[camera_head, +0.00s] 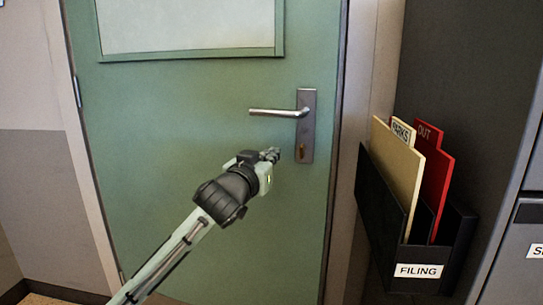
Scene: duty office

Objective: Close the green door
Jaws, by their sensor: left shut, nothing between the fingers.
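The green door (190,110) fills the middle of the head view, with a pale window panel at its top and a hinge on its left edge. It stands in or almost in its frame; a dark line runs down its right edge, and I cannot tell whether it is latched. A silver lever handle (280,112) sits level on a grey plate, above a brass-coloured lock. My left gripper (274,155) is shut and empty, in front of the door below the lever and just left of the plate. I cannot tell whether it touches the door. My right gripper is out of view.
A black wall holder (385,220) labelled FILING, with a cream folder (396,165) and a red folder (436,180), hangs right of the door. A dark grey cabinet (520,235) stands at the far right. Wall flanks the door on the left.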

